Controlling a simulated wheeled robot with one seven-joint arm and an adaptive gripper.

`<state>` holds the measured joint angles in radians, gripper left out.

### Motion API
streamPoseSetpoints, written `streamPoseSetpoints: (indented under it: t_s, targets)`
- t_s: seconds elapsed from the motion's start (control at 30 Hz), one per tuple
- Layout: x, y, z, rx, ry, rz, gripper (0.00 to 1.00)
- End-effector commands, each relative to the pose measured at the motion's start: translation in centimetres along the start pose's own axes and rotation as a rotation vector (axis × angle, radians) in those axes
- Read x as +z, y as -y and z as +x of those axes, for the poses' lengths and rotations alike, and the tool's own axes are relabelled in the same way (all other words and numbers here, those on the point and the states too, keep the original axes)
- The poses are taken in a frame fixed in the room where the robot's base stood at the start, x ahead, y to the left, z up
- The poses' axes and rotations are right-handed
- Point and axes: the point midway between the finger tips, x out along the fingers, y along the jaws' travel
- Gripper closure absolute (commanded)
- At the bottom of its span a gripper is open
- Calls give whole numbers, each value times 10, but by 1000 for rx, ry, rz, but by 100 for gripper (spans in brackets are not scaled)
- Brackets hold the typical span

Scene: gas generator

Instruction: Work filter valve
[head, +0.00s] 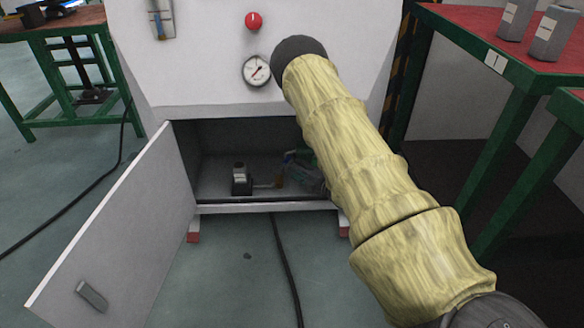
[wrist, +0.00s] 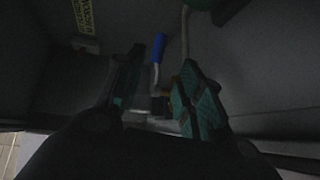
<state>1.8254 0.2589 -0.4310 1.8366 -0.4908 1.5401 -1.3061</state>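In the dim wrist view, a valve lever with a blue handle (wrist: 159,48) stands upright on a metal stem above a brass-coloured fitting (wrist: 160,104). My gripper (wrist: 161,62) is open, with one green-padded finger on each side of the lever. The fingers look apart from the lever; the depth between them is hard to judge. In the head view, my arm reaches down to the open lower compartment (head: 220,140) of the white cabinet. My gripper there is mostly hidden by the arm and shadow.
The cabinet door (head: 125,225) stands open at the left. A dark grey device (head: 241,180) sits inside the compartment. A red knob (head: 253,20) and a gauge (head: 256,70) are on the front panel above. A red-topped table (head: 470,40) stands at the right.

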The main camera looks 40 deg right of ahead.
Motion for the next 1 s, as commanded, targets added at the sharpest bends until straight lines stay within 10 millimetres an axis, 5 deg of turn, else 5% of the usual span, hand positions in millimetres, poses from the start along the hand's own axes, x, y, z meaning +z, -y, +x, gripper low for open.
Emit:
streamPoseSetpoints:
  t_s: [0.6, 1.0]
  targets:
    - [7, -2, 67, 17, -4, -29, 63]
    - [7, -4, 76, 15, -3, -27, 63]
